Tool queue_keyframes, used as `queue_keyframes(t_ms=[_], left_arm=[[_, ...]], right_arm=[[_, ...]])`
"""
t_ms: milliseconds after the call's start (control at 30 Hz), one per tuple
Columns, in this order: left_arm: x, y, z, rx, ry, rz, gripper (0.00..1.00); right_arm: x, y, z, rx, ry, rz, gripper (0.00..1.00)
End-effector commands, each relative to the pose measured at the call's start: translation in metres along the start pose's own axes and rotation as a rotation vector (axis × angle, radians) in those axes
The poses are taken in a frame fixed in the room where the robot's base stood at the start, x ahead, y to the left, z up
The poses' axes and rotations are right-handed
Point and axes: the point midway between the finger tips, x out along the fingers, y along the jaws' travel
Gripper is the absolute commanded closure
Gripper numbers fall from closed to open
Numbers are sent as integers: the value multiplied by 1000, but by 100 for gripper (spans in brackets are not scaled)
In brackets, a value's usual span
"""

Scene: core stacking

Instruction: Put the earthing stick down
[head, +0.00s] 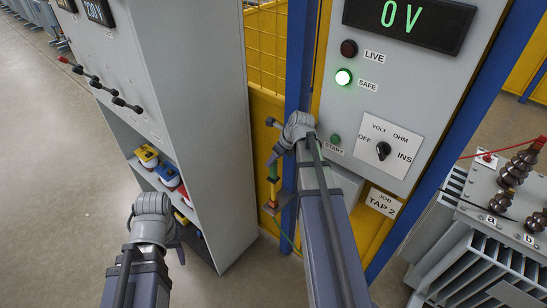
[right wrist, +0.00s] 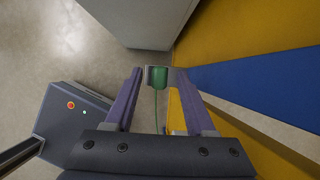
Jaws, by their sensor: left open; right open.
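The earthing stick (head: 273,186), green and yellow, stands upright at a small bracket (head: 280,202) by the yellow panel in the head view. A green cord hangs below it. My right gripper (head: 272,142) is open at the stick's upper end. In the right wrist view, the green end of the stick (right wrist: 158,78) lies between the tips of my right gripper (right wrist: 153,75), in front of a grey part. I cannot tell whether the fingers touch it. My left gripper (head: 179,247) is open and empty, low in front of the grey cabinet.
A grey cabinet (head: 205,120) with coloured items on its shelf stands left. The test panel (head: 395,90) right reads 0 V, with its green SAFE lamp (head: 343,77) lit. A transformer (head: 485,225) stands far right. Floor (head: 60,180) at left is clear.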

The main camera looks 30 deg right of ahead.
Motion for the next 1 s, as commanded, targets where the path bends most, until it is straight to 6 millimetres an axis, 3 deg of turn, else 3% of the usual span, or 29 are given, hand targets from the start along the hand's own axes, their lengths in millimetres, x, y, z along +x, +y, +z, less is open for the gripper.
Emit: queue_keyframes(t_ms=[33,500,667,1000], left_arm=[[-15,-1,1,0,0,0,45],[-84,-8,5,0,0,0,45],[-93,-9,6,0,0,0,45],[-92,-9,5,0,0,0,45]], right_arm=[[-16,1,2,1,0,0,45],[-93,1,2,1,0,1,45],[-104,0,1,1,0,1,45],[-103,2,0,-10,2,2,45]])
